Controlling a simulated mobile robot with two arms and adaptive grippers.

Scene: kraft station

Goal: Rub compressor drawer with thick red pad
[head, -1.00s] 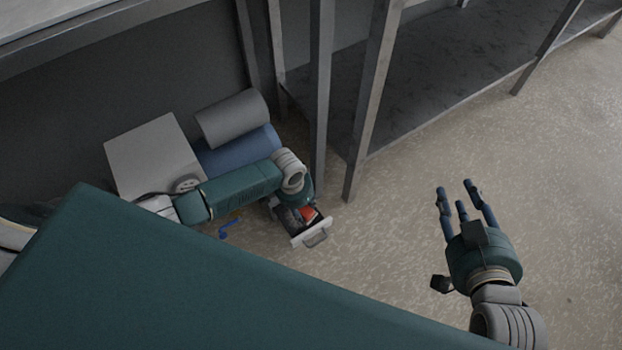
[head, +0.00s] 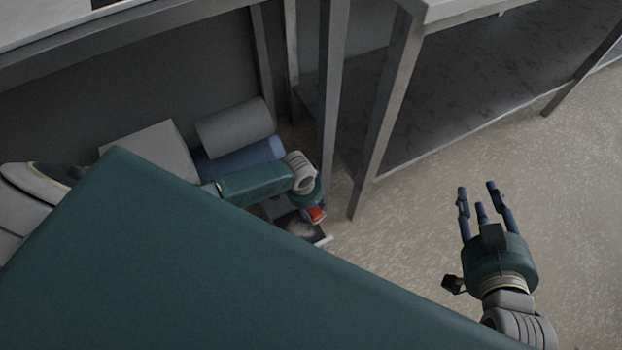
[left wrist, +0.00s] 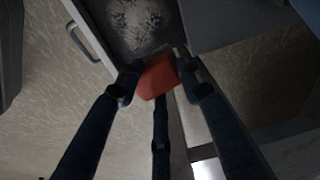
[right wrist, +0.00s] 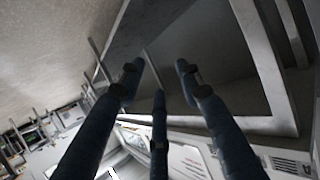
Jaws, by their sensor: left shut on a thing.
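The compressor drawer (head: 325,239) is pulled out low near the floor; my body hides part of it in the head view. In the left wrist view the drawer (left wrist: 105,48) shows a pale speckled patch on its dark inside and a handle on its front. My left gripper (head: 314,206) is shut on the thick red pad (head: 317,214). In the left wrist view the pad (left wrist: 157,80) sits between the fingertips, at the drawer's edge; I cannot tell whether it touches. My right gripper (head: 477,194) is open and empty above the floor.
A grey cylinder (head: 235,127) and a blue cylinder (head: 242,161) lie behind my left arm, beside a grey box (head: 152,149). A metal shelf (head: 460,95) with upright legs stands close behind my left gripper. The floor (head: 580,190) at right is clear.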

